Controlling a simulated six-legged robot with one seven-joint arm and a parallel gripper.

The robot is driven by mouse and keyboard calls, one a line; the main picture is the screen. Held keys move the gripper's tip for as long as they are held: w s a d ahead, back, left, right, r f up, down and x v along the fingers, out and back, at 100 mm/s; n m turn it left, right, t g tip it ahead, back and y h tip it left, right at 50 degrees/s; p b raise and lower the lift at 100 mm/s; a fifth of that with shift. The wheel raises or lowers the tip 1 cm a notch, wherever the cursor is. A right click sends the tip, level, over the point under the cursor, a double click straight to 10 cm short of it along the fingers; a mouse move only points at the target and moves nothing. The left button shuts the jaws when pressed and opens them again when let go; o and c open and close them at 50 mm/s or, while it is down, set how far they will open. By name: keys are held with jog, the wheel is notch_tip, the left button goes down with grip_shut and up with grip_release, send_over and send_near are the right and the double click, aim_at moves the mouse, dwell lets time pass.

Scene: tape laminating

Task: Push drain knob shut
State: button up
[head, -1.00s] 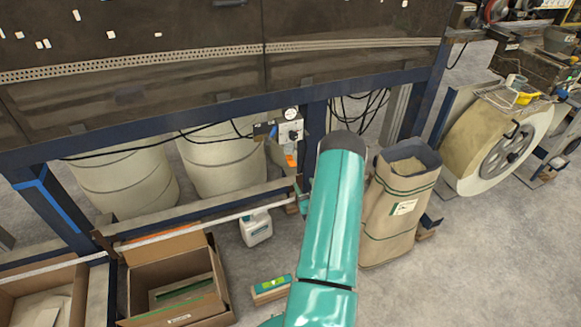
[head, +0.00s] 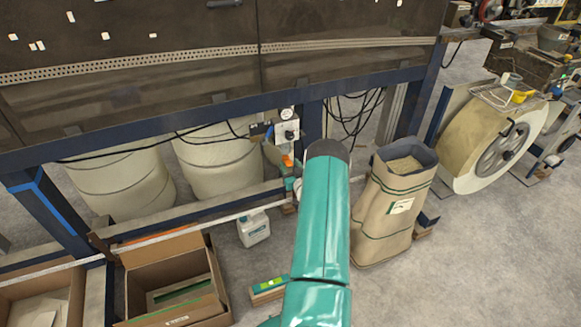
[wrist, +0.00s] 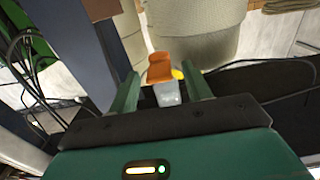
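In the wrist view, a pale translucent bowl (wrist: 167,94) shows ahead, between the fingers of my gripper (wrist: 162,88). A small yellow knob-like part (wrist: 178,74) sits at its end, beside an orange block-like part (wrist: 160,68). The yellow part looks like the drain knob, but it is too small to tell its position. My green fingers are apart, with nothing visibly clamped; I cannot tell whether they touch anything. In the head view, the orange part (head: 287,160) shows below the grey gauge unit (head: 287,128). My teal arm hides most of the gripper there.
A blue frame post (head: 312,124) stands just right of the gauge unit, with black cables (head: 360,112) beyond it. Large pale drums (head: 218,160) stand to its left. A paper sack (head: 395,205), a white jug (head: 254,229) and an open carton (head: 170,278) stand on the floor.

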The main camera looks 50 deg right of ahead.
grip_shut()
jog(key=shift+r, duration=0.8)
jog(key=shift+o, duration=0.2)
grip_release()
jog(key=shift+r, duration=0.1)
jog(key=shift+s, duration=0.1)
jog(key=v, duration=1.3)
jog(key=shift+s+a, duration=0.2)
jog(key=shift+s, duration=0.1)
